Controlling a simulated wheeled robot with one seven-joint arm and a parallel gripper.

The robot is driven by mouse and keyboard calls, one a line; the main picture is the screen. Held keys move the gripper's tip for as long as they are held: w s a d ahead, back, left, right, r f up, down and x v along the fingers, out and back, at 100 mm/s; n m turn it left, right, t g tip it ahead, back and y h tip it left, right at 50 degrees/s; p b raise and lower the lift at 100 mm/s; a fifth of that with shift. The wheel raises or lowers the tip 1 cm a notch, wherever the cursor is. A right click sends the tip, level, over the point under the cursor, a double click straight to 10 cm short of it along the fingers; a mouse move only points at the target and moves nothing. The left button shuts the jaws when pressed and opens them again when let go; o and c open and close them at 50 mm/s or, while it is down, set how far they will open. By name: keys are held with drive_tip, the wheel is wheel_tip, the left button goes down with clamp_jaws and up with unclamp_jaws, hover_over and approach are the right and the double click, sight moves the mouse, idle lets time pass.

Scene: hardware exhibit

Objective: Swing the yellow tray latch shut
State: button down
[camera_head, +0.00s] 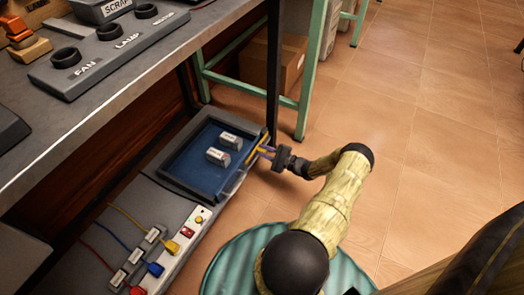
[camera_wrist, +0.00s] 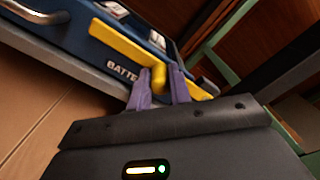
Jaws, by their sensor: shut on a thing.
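The blue tray (camera_head: 180,175) sits on a low grey shelf under the workbench, with two small pale battery-like blocks (camera_head: 218,156) in it. The yellow latch (camera_wrist: 125,50) runs along the tray's front side in the wrist view, partly covering lettering that reads "BATTE". My gripper (camera_wrist: 162,80) has purple fingers closed on a yellow part of the latch, near its right end. In the head view my gripper (camera_head: 264,151) reaches the tray's right side from the right. The exact grip there is small and partly hidden.
A power strip (camera_head: 188,235) with yellow, blue and red plugs lies in front of the tray. A green-legged stand (camera_head: 310,80) and a cardboard box (camera_head: 290,65) are behind. The workbench edge (camera_head: 120,105) overhangs at left. Open tiled floor (camera_head: 430,150) lies to the right.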

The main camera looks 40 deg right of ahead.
drive_tip(key=shift+f, duration=0.2)
drive_tip(key=c, duration=1.3)
unclamp_jaws()
drive_tip(key=shift+s+d+r, duration=0.1)
drive_tip(key=shift+s+d, duration=0.2)
drive_tip(key=shift+s, duration=0.15)
drive_tip(key=p+v, duration=0.4)
drive_tip(key=v, duration=1.2)
drive_tip(key=shift+s+p, duration=0.3)
drive_tip(key=shift+p, duration=0.1)
drive_tip(key=shift+a, duration=0.1)
